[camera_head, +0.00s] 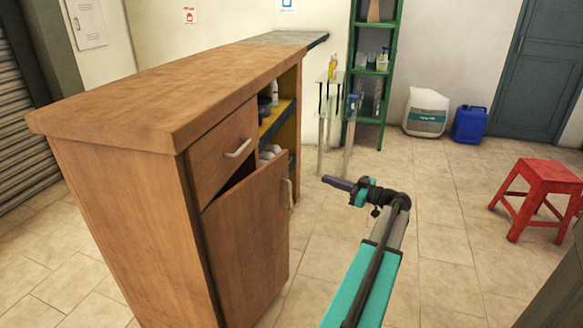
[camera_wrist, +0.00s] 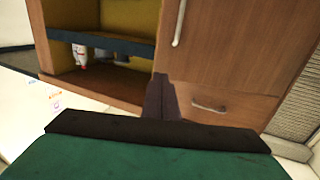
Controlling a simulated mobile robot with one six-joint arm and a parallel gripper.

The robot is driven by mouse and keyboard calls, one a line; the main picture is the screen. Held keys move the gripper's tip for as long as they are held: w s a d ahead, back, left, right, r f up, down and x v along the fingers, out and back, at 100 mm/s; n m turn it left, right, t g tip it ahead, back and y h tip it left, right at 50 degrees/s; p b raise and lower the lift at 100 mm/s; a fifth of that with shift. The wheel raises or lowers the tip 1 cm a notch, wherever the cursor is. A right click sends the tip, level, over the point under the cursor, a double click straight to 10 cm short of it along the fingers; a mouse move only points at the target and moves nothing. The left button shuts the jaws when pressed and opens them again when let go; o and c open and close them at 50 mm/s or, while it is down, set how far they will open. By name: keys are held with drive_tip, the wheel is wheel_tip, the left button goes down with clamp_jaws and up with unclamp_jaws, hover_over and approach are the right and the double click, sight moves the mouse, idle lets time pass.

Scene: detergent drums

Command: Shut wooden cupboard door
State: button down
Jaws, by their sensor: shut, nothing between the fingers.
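The wooden cupboard (camera_head: 120,200) stands at the left in the head view. Its door (camera_head: 245,245), below a drawer (camera_head: 222,150), is ajar, with a dark gap along its top edge. The door's handle (camera_head: 288,192) is on its right edge. My gripper (camera_head: 330,181) is shut and empty, to the right of the door and apart from it. In the wrist view, tilted over, the gripper fingers (camera_wrist: 160,88) point toward the cupboard front, with the door (camera_wrist: 235,45) and its handle (camera_wrist: 180,22) above and the drawer handle (camera_wrist: 208,107) to the right.
Open shelves (camera_head: 278,118) beside the drawer hold bottles and white items. A green rack (camera_head: 374,70), a white canister (camera_head: 426,112) and a blue canister (camera_head: 470,124) stand at the back. A red stool (camera_head: 540,185) is at the right. The tiled floor between is clear.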

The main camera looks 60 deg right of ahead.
drive_tip(key=shift+w, duration=0.25)
approach(287, 166)
drive_tip(key=w, duration=0.5)
drive_tip(key=shift+w+r, duration=0.1)
drive_tip(key=shift+w, duration=0.15)
idle(0.5)
